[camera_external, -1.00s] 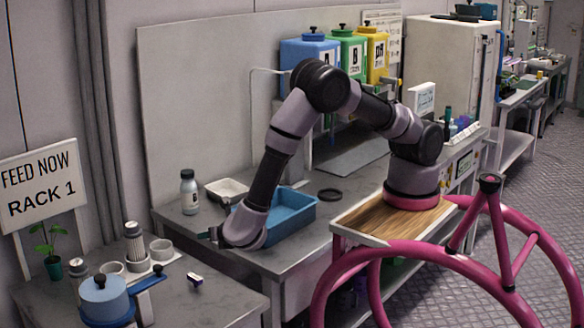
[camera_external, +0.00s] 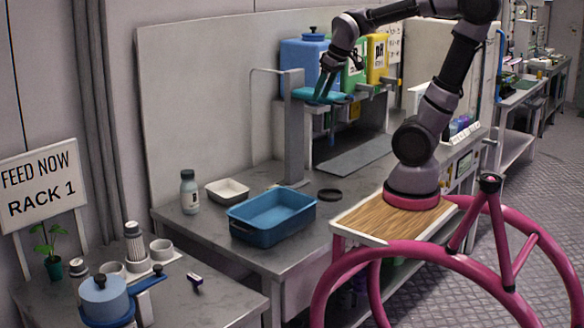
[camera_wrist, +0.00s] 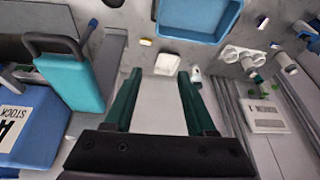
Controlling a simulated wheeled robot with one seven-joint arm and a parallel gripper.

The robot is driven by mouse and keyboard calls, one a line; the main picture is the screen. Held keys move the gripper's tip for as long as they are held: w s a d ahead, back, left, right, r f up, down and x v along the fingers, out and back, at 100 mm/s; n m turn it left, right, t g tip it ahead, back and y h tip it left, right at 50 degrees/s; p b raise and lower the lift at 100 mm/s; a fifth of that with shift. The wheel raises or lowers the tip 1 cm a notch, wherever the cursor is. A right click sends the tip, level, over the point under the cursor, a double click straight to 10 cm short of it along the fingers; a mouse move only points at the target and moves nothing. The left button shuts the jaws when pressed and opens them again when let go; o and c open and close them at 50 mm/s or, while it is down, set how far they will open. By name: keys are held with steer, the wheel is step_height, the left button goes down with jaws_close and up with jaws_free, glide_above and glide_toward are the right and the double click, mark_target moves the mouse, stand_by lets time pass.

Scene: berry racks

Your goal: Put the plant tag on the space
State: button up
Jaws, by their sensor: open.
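My gripper (camera_external: 327,88) is high over the back bench, beside a teal piece on top of a grey post (camera_external: 293,130). In the wrist view, the two dark green fingers of my gripper (camera_wrist: 157,75) are apart with nothing held between them. I cannot pick out the plant tag for certain. A small white-and-purple item (camera_external: 195,281) lies on the left table, well away from my gripper. I cannot tell which spot is the space.
A blue tray (camera_external: 237,218), a white dish (camera_external: 227,198), a white bottle (camera_external: 189,192) and a black ring (camera_external: 329,195) stand on the bench. Coloured containers (camera_external: 306,58) line the back. The left table holds a seedling (camera_external: 53,264), white cups and a blue pot (camera_external: 104,292).

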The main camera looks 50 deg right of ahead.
steer(key=s+d+r+m+t+y, duration=0.1)
steer(key=s+d+r+m+t, duration=0.1)
steer(key=s+m, duration=0.3)
steer(key=shift+s+r+t, duration=0.25)
steer(key=shift+r+t, duration=0.05)
steer(key=shift+r, duration=0.25)
steer(key=shift+d, duration=0.1)
